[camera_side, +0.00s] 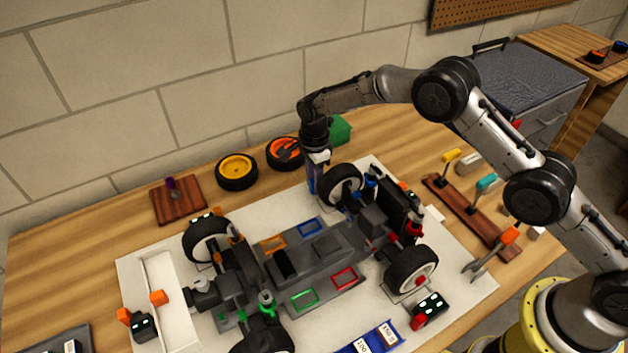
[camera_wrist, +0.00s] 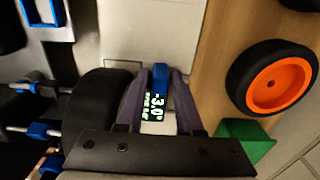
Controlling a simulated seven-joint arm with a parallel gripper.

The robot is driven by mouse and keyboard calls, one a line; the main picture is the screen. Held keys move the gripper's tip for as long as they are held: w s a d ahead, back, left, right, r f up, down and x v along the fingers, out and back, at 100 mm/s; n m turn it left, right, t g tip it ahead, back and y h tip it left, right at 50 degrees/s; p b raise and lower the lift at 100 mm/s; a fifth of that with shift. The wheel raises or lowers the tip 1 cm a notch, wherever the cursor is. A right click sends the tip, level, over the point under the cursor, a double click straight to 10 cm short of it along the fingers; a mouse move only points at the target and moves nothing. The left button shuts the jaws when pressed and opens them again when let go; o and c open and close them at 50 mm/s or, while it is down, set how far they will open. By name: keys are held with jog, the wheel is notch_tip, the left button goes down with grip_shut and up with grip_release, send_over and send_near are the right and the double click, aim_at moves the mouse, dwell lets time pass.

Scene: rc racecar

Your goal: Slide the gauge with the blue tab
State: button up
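The gauge with the blue tab (camera_wrist: 160,78) shows in the wrist view. Its dark display (camera_wrist: 154,106) reads about -3.0, and it sits on the pale board beside a black tyre (camera_wrist: 100,100). My gripper (camera_wrist: 160,88) has one finger on each side of the gauge, with narrow gaps seeming to show beside the tab. In the side view my gripper (camera_side: 317,187) points down behind the car's back right wheel (camera_side: 342,184). The gauge is hidden there by my fingers and the wheel.
The racecar chassis (camera_side: 318,252) fills the board's middle. A loose orange-rimmed wheel (camera_side: 285,153) and a green block (camera_side: 340,130) stand close behind my gripper. A yellow-rimmed wheel (camera_side: 237,171) is farther left. Another gauge with a red tab (camera_side: 418,321) lies at front right.

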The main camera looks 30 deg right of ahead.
grip_shut()
dwell(1.5)
